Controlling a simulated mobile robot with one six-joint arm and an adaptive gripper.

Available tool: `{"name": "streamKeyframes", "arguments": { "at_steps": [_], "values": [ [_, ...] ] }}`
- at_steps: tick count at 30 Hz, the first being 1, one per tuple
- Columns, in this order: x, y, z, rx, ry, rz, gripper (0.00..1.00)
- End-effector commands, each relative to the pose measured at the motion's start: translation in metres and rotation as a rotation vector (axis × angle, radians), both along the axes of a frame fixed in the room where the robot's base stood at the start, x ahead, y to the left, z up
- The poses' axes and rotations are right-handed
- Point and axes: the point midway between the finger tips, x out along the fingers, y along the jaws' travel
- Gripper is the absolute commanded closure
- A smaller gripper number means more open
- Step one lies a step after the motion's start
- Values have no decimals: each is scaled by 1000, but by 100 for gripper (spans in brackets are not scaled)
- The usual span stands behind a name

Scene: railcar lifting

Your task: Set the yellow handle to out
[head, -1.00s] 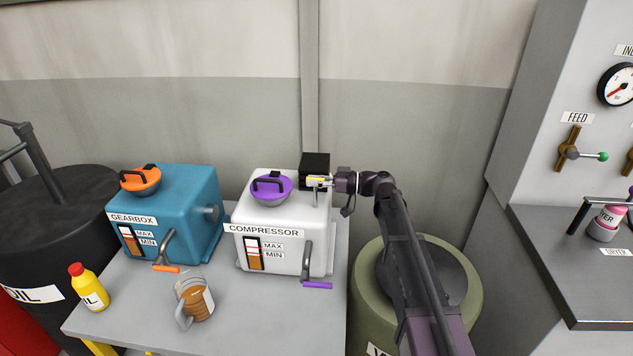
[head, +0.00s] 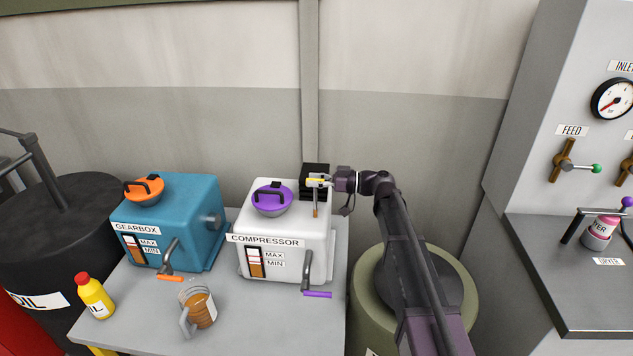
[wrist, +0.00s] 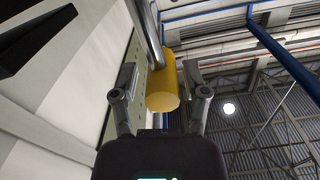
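The yellow handle (head: 315,180) shows as a small yellow piece at the gripper tip in the head view, in front of the black box behind the white compressor. In the wrist view the yellow handle (wrist: 162,84) is a thick cylinder on a grey metal rod. My gripper (head: 320,182) is at the handle. In the wrist view its fingers (wrist: 160,84) stand on both sides of the handle, with small gaps seeming to show, so it looks open around it. The handle's mounting is mostly hidden, and no label for "out" is readable.
The white compressor (head: 285,240) with its purple lid (head: 272,200) stands left of my gripper. The teal gearbox (head: 180,225), a jug (head: 198,306) and a yellow bottle (head: 95,297) share the table. A green drum (head: 455,295) stands below my arm.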

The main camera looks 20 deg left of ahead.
Motion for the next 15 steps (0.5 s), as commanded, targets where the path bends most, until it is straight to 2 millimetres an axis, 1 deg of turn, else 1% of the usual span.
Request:
{"name": "streamKeyframes", "arguments": {
  "at_steps": [11,15],
  "values": [
    [-2,-1,-1,-3,-1,3,32],
    [0,-6,-1,-3,-2,2,32]
  ]
}}
